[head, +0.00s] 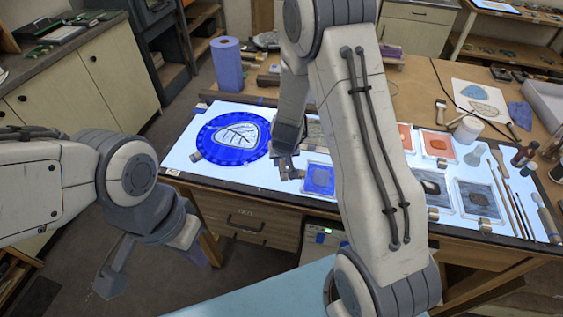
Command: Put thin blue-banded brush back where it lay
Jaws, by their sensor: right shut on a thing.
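My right gripper (288,168) is low over the light table (191,172), between the blue leaf disc (208,141) and a small blue glass panel (319,179). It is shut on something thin. My own arm and fingers hide most of it, and I cannot make out a blue band. Several long thin tools, brushes among them (516,205), lie side by side at the right end of the light table. My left gripper (150,262) is open and empty in front of the bench, over the floor.
Framed glass samples in orange (437,146) and grey (474,197) lie on the light table. A white jar (467,130), dark bottles (525,154) and a blue paper roll (228,65) stand around it. My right forearm covers the middle.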

